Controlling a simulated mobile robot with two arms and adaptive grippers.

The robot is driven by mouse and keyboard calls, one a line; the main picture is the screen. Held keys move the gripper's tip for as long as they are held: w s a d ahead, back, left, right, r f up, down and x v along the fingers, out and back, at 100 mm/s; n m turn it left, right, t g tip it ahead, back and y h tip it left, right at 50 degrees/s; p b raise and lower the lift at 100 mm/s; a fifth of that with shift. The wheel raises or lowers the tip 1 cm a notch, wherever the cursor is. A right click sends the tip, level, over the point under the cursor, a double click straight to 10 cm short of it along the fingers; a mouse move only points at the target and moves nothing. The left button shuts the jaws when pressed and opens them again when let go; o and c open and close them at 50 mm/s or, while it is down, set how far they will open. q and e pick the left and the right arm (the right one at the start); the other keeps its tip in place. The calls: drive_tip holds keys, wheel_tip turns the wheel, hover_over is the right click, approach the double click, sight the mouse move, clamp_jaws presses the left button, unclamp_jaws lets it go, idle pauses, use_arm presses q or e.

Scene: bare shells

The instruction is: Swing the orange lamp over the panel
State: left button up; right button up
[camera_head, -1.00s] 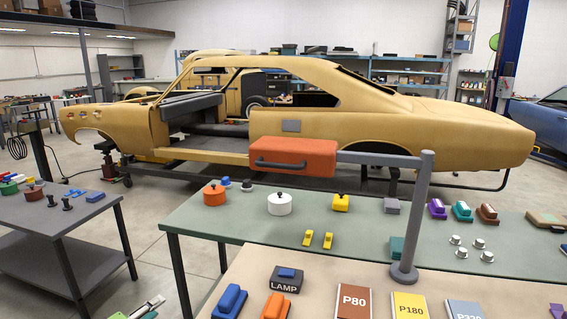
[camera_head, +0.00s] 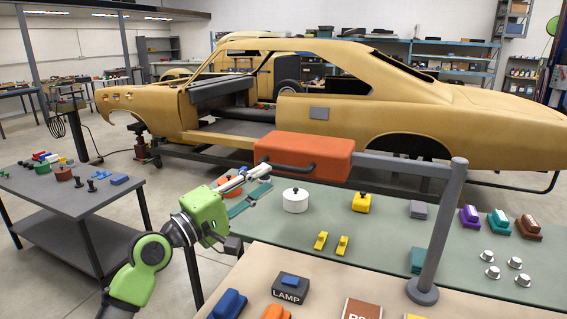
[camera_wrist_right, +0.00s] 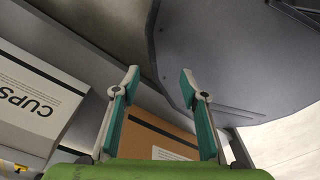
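The orange lamp (camera_head: 305,153) is a box-shaped head on a grey horizontal arm from a grey post (camera_head: 438,225). A dark handle (camera_head: 285,162) runs along its front. My left gripper (camera_head: 265,180) is just left of and below the handle, its two fingers apart with teal pads. I see no contact with the handle, though the gap is hard to judge. My right gripper (camera_wrist_right: 159,85) is open and empty in the right wrist view.
The green table (camera_head: 385,220) holds a white pot (camera_head: 295,200), yellow clips and coloured blocks. The tan front table (camera_head: 245,263) has a LAMP switch (camera_head: 290,288). A grey side table (camera_head: 60,205) stands left. The right wrist view shows a CUPS box (camera_wrist_right: 35,100) and a dark panel-like surface (camera_wrist_right: 230,60).

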sight(281, 169)
use_arm(q)
drive_tip(key=p+x, duration=0.1)
drive_tip(key=x, duration=0.6)
drive_tip(key=shift+w+d+f, duration=0.1)
drive_tip(key=shift+d+f, duration=0.05)
use_arm(e)
drive_tip(key=shift+w+d+r, duration=0.55)
drive_tip(key=shift+d+r, duration=0.2)
drive_tip(key=shift+d, duration=0.1)
use_arm(q)
clamp_jaws()
